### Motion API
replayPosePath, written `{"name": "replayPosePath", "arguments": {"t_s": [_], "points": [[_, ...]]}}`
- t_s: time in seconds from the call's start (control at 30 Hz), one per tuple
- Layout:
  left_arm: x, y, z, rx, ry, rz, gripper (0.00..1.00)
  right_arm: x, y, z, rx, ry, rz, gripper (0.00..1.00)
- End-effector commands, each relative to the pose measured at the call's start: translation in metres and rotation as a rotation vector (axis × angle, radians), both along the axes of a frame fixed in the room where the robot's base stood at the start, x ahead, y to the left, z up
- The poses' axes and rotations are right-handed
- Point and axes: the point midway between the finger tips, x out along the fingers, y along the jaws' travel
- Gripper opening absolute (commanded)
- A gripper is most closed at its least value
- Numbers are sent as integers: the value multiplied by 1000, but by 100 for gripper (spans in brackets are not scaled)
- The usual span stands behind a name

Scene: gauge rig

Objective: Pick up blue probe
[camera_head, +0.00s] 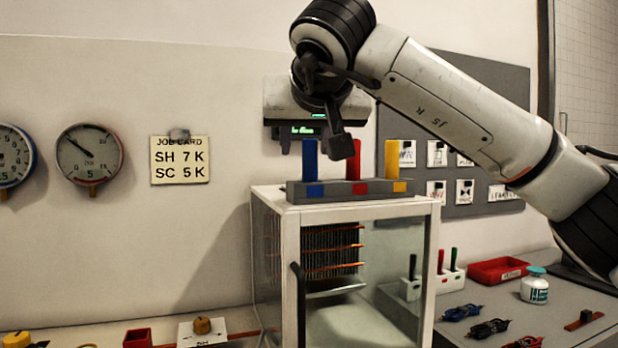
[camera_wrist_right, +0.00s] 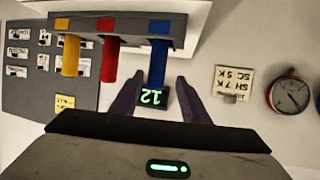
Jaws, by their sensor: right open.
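The blue probe (camera_head: 309,159) stands upright in the left slot of a grey holder (camera_head: 340,196) on top of a glass-fronted cabinet. It also shows in the right wrist view (camera_wrist_right: 159,62), where the picture is upside down. My right gripper (camera_head: 338,143) is open and empty, over the holder in the head view, with a finger covering part of the red probe (camera_head: 354,172). In the wrist view its two fingers (camera_wrist_right: 160,82) appear on either side of the blue probe's free end. My left gripper is out of view.
A yellow probe (camera_head: 392,158) stands in the holder's right slot. The cabinet (camera_head: 428,250) stands on the bench. A red tray (camera_head: 497,271) and white bottle (camera_head: 534,288) sit at right.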

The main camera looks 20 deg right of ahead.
Motion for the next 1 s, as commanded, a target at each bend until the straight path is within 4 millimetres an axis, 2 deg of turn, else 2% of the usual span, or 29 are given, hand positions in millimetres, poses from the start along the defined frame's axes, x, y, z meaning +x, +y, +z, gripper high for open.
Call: {"name": "replayPosePath", "arguments": {"t_s": [0.4,0.67,0.77,0.93,1.0], "points": [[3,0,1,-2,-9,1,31,44,-15,-19,2,2,1,42],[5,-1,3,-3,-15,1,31,48,-16,-19,1,0,2,42],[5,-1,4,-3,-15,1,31,47,-16,-19,1,0,2,28],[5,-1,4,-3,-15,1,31,47,-16,-19,2,0,1,0],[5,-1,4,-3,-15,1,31,47,-16,-19,2,-1,2,0]]}}
